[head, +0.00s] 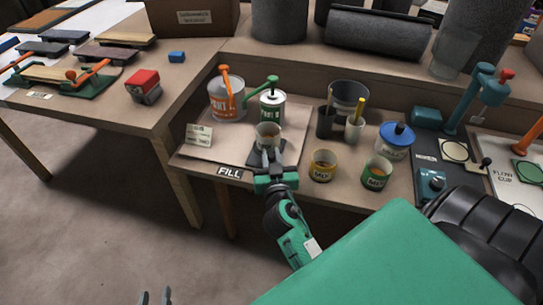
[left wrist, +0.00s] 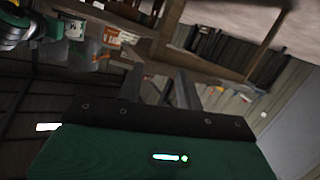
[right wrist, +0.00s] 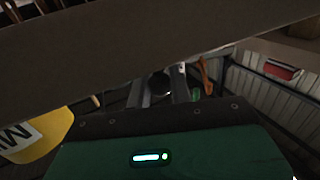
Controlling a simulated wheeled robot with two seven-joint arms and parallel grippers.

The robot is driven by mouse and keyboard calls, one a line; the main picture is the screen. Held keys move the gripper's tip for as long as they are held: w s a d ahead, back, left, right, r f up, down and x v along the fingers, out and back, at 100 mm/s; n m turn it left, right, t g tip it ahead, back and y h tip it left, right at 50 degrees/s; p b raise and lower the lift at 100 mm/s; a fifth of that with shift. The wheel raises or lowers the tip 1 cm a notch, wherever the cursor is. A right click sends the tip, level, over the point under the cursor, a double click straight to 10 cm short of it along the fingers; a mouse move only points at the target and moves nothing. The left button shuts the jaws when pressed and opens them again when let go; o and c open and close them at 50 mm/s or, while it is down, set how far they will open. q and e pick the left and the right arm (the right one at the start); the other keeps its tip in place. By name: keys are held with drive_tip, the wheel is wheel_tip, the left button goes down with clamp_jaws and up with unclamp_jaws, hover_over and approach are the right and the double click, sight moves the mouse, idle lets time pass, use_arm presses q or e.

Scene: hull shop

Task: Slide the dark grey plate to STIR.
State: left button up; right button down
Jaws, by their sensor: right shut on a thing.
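The dark grey plate (head: 254,159) lies on the bench by the FILL label (head: 229,172), with a cup (head: 267,135) of brownish content standing on it. My right gripper (head: 268,158) is at the plate's near edge and shut on it; its fingers partly hide the plate. In the right wrist view its fingers (right wrist: 165,88) show around a dark shape. My left gripper (head: 155,297) is low at the bottom edge of the head view, away from the bench, its fingers apart and empty. I cannot make out a STIR label.
Behind the cup stand an orange-handled tin (head: 226,102) and a green-handled can (head: 272,108). To the right are a yellow tin (head: 322,166), a green tin (head: 377,173) and a blue-lidded pot (head: 396,140). The bench strip right of the plate is narrow.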

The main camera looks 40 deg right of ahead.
drive_tip(key=shift+s+d+f, duration=0.1)
drive_tip(key=shift+s+d, duration=0.1)
drive_tip(key=shift+s, duration=0.05)
drive_tip(key=s+d, duration=0.2)
drive_tip(key=shift+s+d, duration=0.1)
drive_tip(key=shift+s, duration=0.2)
use_arm(q)
drive_tip(key=shift+w+a+r+t, duration=0.2)
drive_tip(key=shift+w+r+t, duration=0.1)
drive_tip(key=shift+w+r, duration=0.25)
use_arm(e)
drive_tip(key=c, duration=1.4)
unclamp_jaws()
drive_tip(key=shift+c, duration=0.2)
drive_tip(key=shift+o, duration=0.7)
drive_tip(key=shift+s+d, duration=0.1)
drive_tip(key=shift+s, duration=0.05)
use_arm(q)
drive_tip(key=shift+s+d+r, duration=0.1)
drive_tip(key=shift+s, duration=0.05)
drive_tip(key=shift+s, duration=0.1)
